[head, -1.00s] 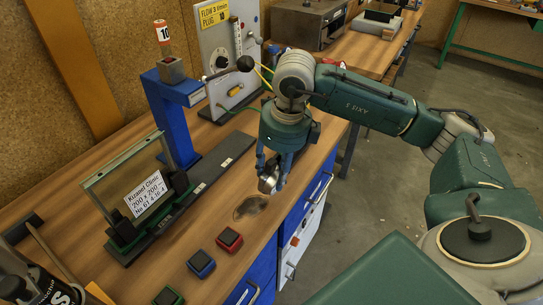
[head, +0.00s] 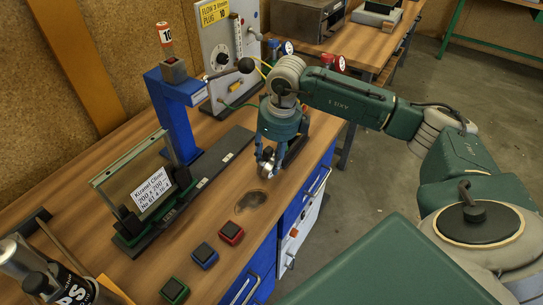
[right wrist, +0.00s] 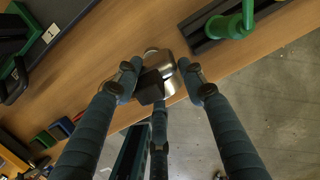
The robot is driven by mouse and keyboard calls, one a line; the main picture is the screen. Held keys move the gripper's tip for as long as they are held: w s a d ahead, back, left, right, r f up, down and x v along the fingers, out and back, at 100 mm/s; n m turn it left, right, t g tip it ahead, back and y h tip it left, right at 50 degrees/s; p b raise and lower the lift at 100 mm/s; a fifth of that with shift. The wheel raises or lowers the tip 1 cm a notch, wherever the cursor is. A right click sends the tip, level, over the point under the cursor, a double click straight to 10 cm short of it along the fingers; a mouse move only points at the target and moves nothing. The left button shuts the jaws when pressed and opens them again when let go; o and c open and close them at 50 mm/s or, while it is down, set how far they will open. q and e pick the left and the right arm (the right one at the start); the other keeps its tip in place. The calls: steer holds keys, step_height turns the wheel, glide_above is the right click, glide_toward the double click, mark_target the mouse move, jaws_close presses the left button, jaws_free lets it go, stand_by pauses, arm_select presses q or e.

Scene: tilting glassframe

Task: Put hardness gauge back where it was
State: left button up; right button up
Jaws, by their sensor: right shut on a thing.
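The hardness gauge, a small silvery rounded metal piece with a dark part (head: 267,170), is held by my right gripper (head: 268,160). The gripper points down over the wooden bench, just beyond a dark oval stain (head: 250,202). In the right wrist view the silvery gauge (right wrist: 166,68) sits between the fingers of my right gripper (right wrist: 160,75), which are shut on it. Whether it touches the bench I cannot tell. My left gripper is not in view.
A tilted glass frame with a label (head: 150,190) stands on a dark rail at left. A blue stand (head: 170,110) is behind it. Red (head: 231,233), blue (head: 204,256) and green (head: 174,290) blocks line the front edge. A green fixture (right wrist: 232,25) is near the gripper.

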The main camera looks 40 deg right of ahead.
mark_target(270, 148)
steer(key=o, duration=1.3)
step_height(270, 148, up, 6)
steer(key=shift+r+b, duration=0.2)
steer(key=shift+b, duration=1)
steer(key=shift+s+r, duration=0.1)
steer(key=shift+r, duration=0.4)
steer(key=shift+f, duration=0.1)
